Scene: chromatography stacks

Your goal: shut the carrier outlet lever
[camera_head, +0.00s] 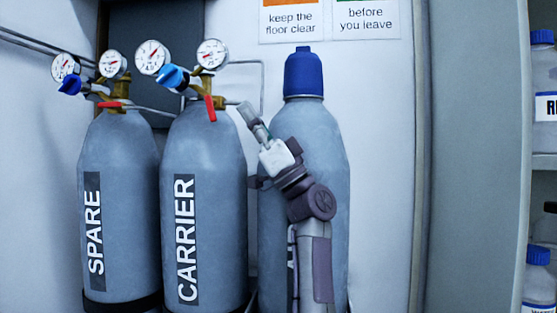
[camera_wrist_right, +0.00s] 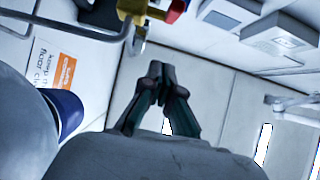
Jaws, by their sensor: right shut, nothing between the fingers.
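The carrier outlet lever (camera_head: 210,108) is a red handle on the brass valve of the cylinder labelled CARRIER (camera_head: 228,160). It hangs down, slightly tilted, in the head view. My right gripper (camera_head: 244,107) is shut and empty, with its tips just right of the lever and apart from it in the picture. In the right wrist view the shut fingertips (camera_wrist_right: 157,70) point up the picture, below a red part (camera_wrist_right: 176,11) at the top edge, which looks like the lever. The exact depth between tips and lever is unclear. My left gripper is in neither view.
The SPARE cylinder (camera_head: 120,160) stands at left with its own red lever (camera_head: 112,104) lying level. A blue-capped cylinder (camera_head: 335,160) stands behind my right arm. Gauges (camera_head: 212,54) and a blue regulator knob (camera_head: 172,77) sit above the lever. Shelved bottles (camera_head: 538,275) are far right.

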